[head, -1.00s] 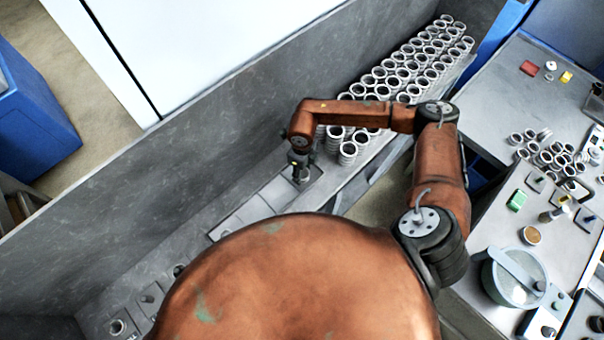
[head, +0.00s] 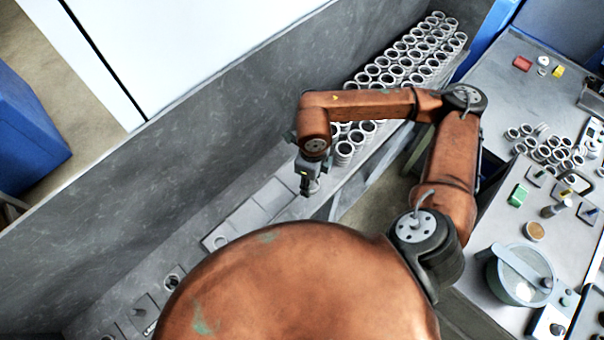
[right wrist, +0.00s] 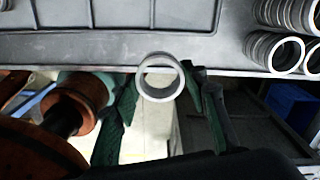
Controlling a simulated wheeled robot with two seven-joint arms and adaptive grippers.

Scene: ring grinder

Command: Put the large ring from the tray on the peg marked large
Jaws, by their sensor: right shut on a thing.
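My right gripper (head: 310,188) hangs beside the front edge of the long grey shelf. In the right wrist view (right wrist: 158,85) its green fingers are shut on a single metal ring (right wrist: 142,78). The ring is held clear of the grey surface behind it, with its opening towards the camera. Its size against other rings is hard to judge. Upright pegs on small dark plates (head: 537,172) stand on the right-hand table, but their markings are too small to read. I cannot tell which peg is marked large. My left gripper is not in view.
Many stacked metal rings (head: 410,60) fill the far part of the shelf. A gap with floor (head: 362,208) separates shelf and table.

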